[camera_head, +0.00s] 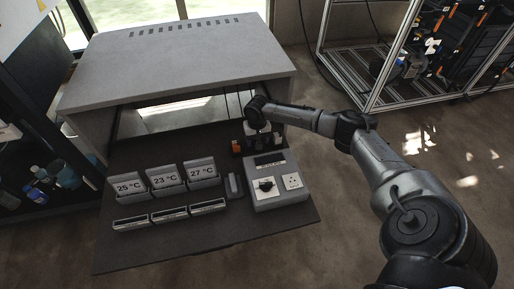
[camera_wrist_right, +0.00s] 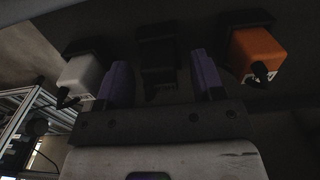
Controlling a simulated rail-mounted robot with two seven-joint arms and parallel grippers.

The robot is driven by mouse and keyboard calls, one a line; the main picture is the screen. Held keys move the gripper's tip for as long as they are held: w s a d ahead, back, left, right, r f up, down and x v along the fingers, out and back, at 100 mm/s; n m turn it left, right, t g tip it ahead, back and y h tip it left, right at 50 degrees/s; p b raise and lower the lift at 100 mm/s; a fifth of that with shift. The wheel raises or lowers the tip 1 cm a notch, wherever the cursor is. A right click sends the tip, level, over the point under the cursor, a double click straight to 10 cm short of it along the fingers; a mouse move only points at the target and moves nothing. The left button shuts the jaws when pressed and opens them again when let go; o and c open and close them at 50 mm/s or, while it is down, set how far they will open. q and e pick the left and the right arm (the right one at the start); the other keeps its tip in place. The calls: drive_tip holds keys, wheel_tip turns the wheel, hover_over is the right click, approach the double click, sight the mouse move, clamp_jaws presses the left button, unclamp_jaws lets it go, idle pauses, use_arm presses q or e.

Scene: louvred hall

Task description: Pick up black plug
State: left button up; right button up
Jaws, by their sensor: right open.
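The black plug (camera_wrist_right: 158,50) shows dark and dim in the middle of the right wrist view, between a white plug and an orange plug. My right gripper (camera_wrist_right: 160,70) is open, with one purple finger on each side of the black plug. I cannot tell whether the fingers touch it. In the head view my right gripper (camera_head: 262,132) is over the plug row at the back right of the dark board, and the arm's end hides the black plug there. My left gripper is not in view.
The white plug (camera_wrist_right: 82,75) and orange plug (camera_wrist_right: 258,55) sit close outside the fingers. A grey box with a knob and socket (camera_head: 278,184) stands in front of the row. Temperature signs (camera_head: 165,178) stand left. A grey hood (camera_head: 180,55) rises behind.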

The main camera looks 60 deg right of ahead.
drive_tip(key=shift+f, duration=0.2)
drive_tip(key=shift+c, duration=0.4)
drive_tip(key=c, duration=0.9)
drive_tip(key=shift+r, duration=0.15)
